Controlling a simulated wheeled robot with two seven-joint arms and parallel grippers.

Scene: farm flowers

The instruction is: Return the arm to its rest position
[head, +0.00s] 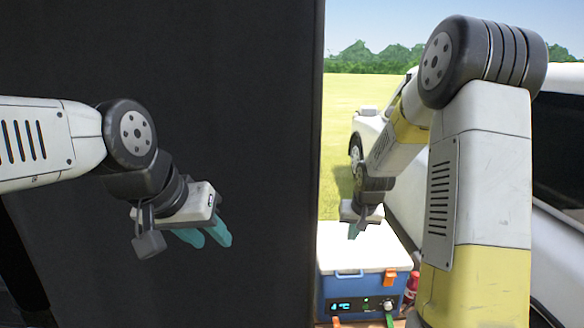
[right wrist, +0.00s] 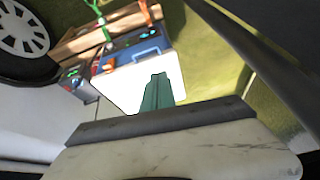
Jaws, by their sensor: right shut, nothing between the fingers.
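My right arm comes in from the right in the head view, bent at the elbow. Its gripper (head: 353,231) points down above the white lid of a blue cooler box (head: 337,286) and appears apart from it. In the right wrist view the teal fingers of this gripper (right wrist: 157,80) are together with nothing between them, and the white lid lies behind them. My left gripper (head: 205,240) hangs in front of a dark panel at the left. Its two teal fingers show a gap and hold nothing visible.
The large dark panel (head: 258,130) fills the middle left. A white vehicle (head: 400,205) stands behind and right of my right arm. A red bottle (head: 411,288) stands beside the cooler. The right wrist view shows a wheel (right wrist: 22,32) and wooden boards (right wrist: 88,40). Open grass lies beyond.

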